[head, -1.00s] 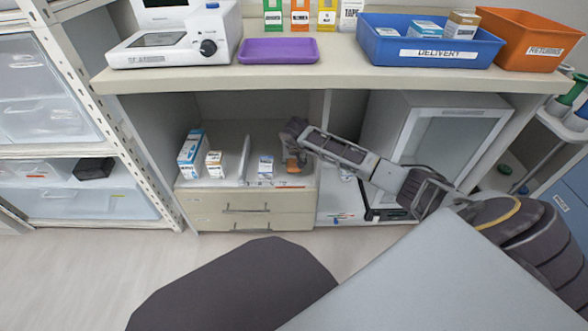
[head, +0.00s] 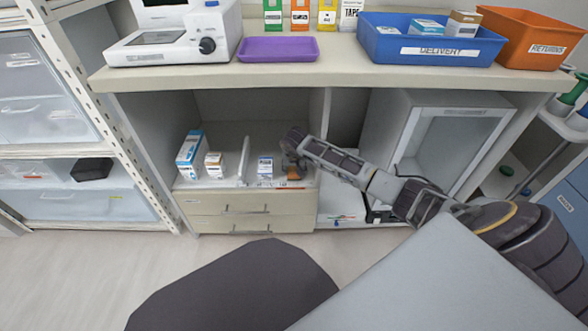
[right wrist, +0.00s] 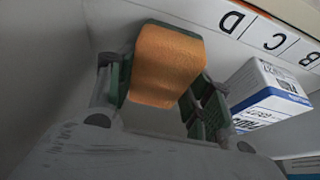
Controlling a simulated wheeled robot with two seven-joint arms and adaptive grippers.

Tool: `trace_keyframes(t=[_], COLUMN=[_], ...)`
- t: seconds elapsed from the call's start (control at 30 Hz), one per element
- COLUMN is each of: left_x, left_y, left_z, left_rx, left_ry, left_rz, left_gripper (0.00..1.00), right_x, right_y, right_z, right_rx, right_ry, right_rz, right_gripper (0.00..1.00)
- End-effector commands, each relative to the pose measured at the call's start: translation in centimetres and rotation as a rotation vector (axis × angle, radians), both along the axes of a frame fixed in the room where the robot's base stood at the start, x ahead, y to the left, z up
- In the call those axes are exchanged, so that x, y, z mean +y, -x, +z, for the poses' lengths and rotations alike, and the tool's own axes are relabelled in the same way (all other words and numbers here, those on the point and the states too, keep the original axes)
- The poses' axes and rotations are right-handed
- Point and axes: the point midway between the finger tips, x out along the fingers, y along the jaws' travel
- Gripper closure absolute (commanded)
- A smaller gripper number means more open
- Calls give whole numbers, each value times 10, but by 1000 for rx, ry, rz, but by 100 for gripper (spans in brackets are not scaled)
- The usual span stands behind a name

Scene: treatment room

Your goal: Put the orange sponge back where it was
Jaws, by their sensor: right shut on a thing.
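The orange sponge (head: 294,172) is a small block at the right end of the open shelf bay under the counter. My right gripper (head: 293,164) reaches in from the right and is shut on it. In the right wrist view the sponge (right wrist: 166,68) sits between the two green-padded fingers (right wrist: 160,85), next to the letter D on the shelf's label strip (right wrist: 262,30). Whether the sponge touches the shelf board (head: 225,183) I cannot tell. My left gripper is not in view.
A small blue-and-white box (head: 265,168) stands left of the sponge and also shows in the right wrist view (right wrist: 268,95). A thin upright divider (head: 244,161) and more boxes (head: 189,153) are further left. The counter (head: 340,74) hangs above; drawers (head: 240,208) lie below.

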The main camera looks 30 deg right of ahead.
Motion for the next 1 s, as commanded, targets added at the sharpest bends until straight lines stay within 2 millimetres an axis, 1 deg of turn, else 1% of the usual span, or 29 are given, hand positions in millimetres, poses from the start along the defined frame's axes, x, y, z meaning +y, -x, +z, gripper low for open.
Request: trace_keyframes(t=[0.3, 0.33, 0.5, 0.83, 1.0], left_x=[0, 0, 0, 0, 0], left_y=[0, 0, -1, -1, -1], left_z=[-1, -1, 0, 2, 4], left_rx=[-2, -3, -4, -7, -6], left_ry=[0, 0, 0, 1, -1], left_rz=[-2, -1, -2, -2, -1], left_gripper=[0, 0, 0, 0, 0], right_x=[0, 0, 0, 0, 0], right_y=[0, 0, 0, 0, 0], right_z=[-3, -3, -3, -2, 1], right_rx=[0, 1, 1, 1, 1], right_ry=[0, 0, 0, -1, -1], right_rz=[1, 1, 1, 0, -1], right_gripper=[59, 48, 28, 28, 28])
